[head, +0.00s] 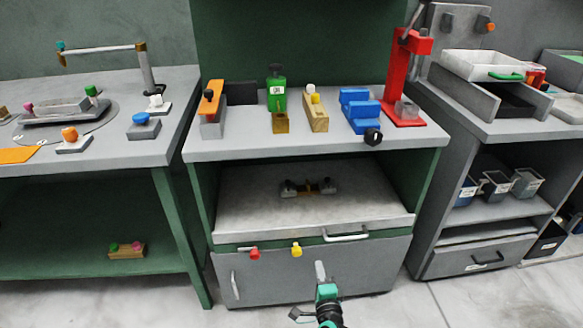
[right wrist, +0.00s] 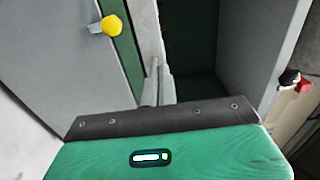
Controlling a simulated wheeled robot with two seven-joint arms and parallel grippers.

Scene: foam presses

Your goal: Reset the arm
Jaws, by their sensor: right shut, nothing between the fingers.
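My right gripper (head: 320,270) is in front of the lower cabinet of the middle bench, low in the head view. Its pale fingers are closed together and hold nothing. In the right wrist view the fingers (right wrist: 158,88) point away beyond my green gripper body, with a dark cavity behind them. My left gripper is not in the head view.
The middle bench top (head: 300,146) bears several presses and blocks, including a red press (head: 396,75) and a blue block (head: 359,112). Below are a drawer handle (head: 346,236), a red knob (head: 254,254) and a yellow knob (head: 297,249). Floor is bare.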

